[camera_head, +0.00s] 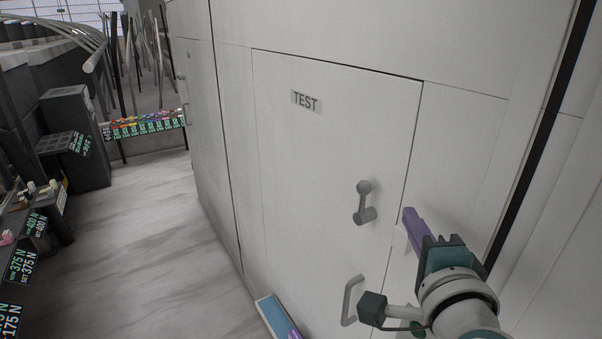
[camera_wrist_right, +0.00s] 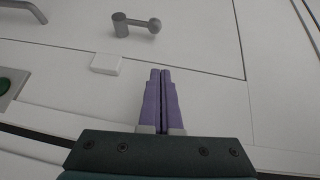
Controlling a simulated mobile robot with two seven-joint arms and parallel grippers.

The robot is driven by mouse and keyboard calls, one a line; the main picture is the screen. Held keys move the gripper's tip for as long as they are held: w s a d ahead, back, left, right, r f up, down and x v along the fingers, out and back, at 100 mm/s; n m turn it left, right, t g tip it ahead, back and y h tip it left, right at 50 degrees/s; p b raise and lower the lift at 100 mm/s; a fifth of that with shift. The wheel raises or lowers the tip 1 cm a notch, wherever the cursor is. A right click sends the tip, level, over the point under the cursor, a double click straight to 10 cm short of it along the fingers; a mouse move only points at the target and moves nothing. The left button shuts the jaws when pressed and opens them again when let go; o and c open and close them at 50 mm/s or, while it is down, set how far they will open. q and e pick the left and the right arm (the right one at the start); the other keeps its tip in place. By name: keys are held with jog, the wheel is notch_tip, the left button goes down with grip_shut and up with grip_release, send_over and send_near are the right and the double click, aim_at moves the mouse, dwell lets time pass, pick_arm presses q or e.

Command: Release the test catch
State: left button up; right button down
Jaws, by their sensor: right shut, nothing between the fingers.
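The test catch (camera_head: 364,203) is a grey lever with a round ball knob at its upper end. It is mounted on a white door (camera_head: 310,170) below a label (camera_head: 306,102) reading TEST. The catch also shows at the top of the right wrist view (camera_wrist_right: 136,25), with its ball to the right. My right gripper (camera_head: 409,213) has purple fingers and is right of the catch, apart from it. Its fingers (camera_wrist_right: 160,73) are shut together and empty, pointing toward the panel below the catch in the wrist view.
A grey bar handle (camera_head: 350,300) is below the catch. A small white block (camera_wrist_right: 106,64) is on the panel near the catch. Marble-look floor (camera_head: 150,220) is clear at left, beside dark benches.

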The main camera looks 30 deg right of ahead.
jog(key=shift+v, duration=1.1)
jog(key=shift+r, duration=0.1)
jog(key=s+a+r+n+g+y+p, duration=0.1)
jog(key=a+r+n+y+p, duration=0.1)
jog(key=a+n+y, duration=0.5)
jog(key=s+a+r+n+g+y+p, duration=0.1)
jog(key=a+r+n+g+y+p, duration=0.15)
jog(key=a+n, duration=0.45)
jog(key=s+d+r+n+g+h+p, duration=0.1)
jog(key=s+d+r+n+g+p, duration=0.1)
jog(key=s+n+g, duration=0.5)
jog(key=s+n+p, duration=0.1)
jog(key=s+n, duration=0.3)
jog(key=s, duration=0.4)
jog(key=shift+s+g+p, duration=0.35)
